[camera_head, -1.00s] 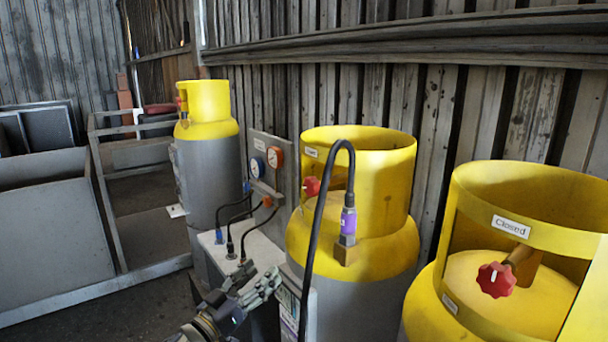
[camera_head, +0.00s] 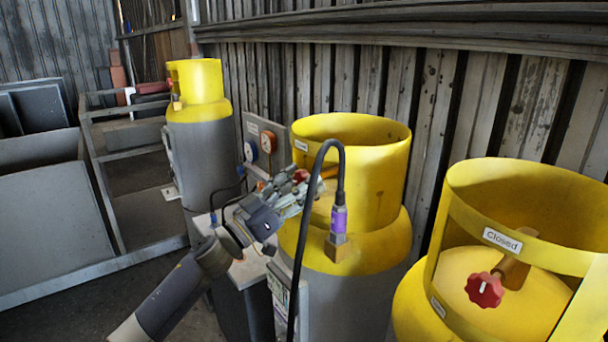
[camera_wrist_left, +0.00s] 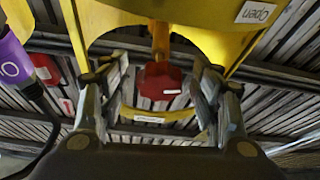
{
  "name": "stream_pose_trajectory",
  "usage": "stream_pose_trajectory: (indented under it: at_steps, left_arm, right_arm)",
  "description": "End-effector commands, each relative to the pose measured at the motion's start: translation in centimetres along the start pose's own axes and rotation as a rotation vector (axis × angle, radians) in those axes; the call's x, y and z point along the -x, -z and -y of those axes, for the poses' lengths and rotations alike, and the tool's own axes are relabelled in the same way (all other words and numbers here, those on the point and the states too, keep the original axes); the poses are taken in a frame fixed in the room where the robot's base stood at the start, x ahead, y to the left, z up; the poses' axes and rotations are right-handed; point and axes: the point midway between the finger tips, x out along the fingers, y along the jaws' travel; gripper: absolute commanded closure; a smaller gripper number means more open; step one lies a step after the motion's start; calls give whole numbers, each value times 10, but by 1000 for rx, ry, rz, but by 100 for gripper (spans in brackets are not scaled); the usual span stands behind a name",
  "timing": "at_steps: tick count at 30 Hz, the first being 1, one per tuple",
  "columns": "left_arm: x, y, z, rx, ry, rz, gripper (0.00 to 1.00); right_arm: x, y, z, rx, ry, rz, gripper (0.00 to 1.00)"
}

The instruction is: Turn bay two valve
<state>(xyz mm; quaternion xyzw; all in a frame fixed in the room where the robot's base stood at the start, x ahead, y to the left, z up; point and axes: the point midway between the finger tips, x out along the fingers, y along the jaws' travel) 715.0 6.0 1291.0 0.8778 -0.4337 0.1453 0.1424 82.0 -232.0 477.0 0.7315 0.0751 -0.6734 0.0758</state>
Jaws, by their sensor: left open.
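The red valve knob (camera_head: 301,174) of the middle yellow-topped cylinder (camera_head: 350,250) sits inside its collar, partly hidden by my left gripper. My left gripper (camera_head: 303,188) reaches in from the left to the collar opening. In the left wrist view, the red knob (camera_wrist_left: 161,82) lies between the open fingers of the gripper (camera_wrist_left: 158,90), with gaps visible on both sides. A label reading "Open" (camera_wrist_left: 256,12) is on the yellow collar there. My right gripper is not in view.
A black hose with a purple connector (camera_head: 338,220) arches beside the gripper on the middle cylinder. A gauge panel (camera_head: 262,143) stands behind. The right cylinder has a red knob (camera_head: 485,290) and a "Closed" label (camera_head: 502,240). Another cylinder (camera_head: 203,150) stands at left.

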Motion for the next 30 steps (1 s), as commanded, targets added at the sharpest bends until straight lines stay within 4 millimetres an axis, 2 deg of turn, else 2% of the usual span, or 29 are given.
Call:
stream_pose_trajectory:
  at_steps: [4,12,13,18,19,30]
  left_arm:
    - [-9,0,0,0,0,0,42]
    - [-10,0,0,-1,0,0,42]
    - [-10,0,0,0,0,0,44]
    - [-10,0,0,0,0,0,83]
    - [-10,0,0,0,0,0,87]
    - [-10,-1,0,-33,-14,0,87]
  right_arm:
    - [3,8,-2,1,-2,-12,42]
    - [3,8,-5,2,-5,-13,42]
    - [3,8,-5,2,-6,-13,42]
    - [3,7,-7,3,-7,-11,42]
    - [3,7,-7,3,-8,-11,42]
    - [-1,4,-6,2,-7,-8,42]
